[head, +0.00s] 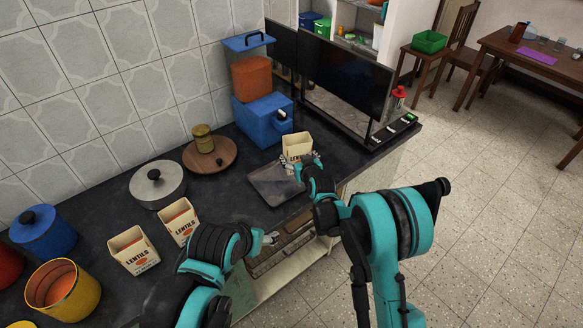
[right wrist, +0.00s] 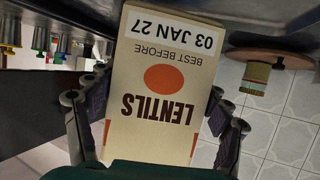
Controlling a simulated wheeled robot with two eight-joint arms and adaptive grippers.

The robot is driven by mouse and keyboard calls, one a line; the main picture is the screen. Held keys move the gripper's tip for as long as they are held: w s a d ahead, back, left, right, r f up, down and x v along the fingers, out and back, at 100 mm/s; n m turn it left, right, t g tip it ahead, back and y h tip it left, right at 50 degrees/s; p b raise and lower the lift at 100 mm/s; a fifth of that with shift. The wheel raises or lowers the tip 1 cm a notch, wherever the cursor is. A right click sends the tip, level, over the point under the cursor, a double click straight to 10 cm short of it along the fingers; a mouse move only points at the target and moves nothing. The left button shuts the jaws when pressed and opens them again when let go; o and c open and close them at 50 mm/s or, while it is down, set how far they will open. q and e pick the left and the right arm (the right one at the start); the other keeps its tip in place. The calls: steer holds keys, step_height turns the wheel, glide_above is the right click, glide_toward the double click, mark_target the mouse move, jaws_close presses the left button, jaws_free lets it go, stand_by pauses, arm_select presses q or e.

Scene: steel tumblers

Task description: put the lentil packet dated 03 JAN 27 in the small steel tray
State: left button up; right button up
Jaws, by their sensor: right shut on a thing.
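The lentil packet (right wrist: 160,85) in the right wrist view shows the printed date 03 JAN 27, upside down in that picture. My right gripper (right wrist: 156,125) is shut on it, with a finger on each side. In the head view this packet (head: 297,145) is at the far right corner of the small steel tray (head: 268,184). I cannot tell whether it touches the tray. My right gripper (head: 304,163) partly hides its lower part. My left gripper (head: 268,239) is low near the counter's front edge; its fingers are too small to judge.
Two other lentil packets (head: 133,249) (head: 179,220) stand on the dark counter left of the tray. A lidded steel pot (head: 157,184), a wooden board (head: 222,157) with a jar, and a blue box (head: 262,120) stand behind. A dark screen (head: 345,80) stands right of the box.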

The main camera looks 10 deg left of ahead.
steer(key=shift+w+a+f, duration=0.35)
steer(key=shift+a+f, duration=0.1)
steer(key=shift+a, duration=0.15)
steer(key=shift+w+a+f, duration=0.35)
steer(key=shift+a+f, duration=0.05)
steer(key=shift+a, duration=0.2)
step_height(320, 180, down, 4)
steer(key=shift+b, duration=0.95)
steer(key=shift+r, duration=0.1)
steer(key=o, duration=1.5)
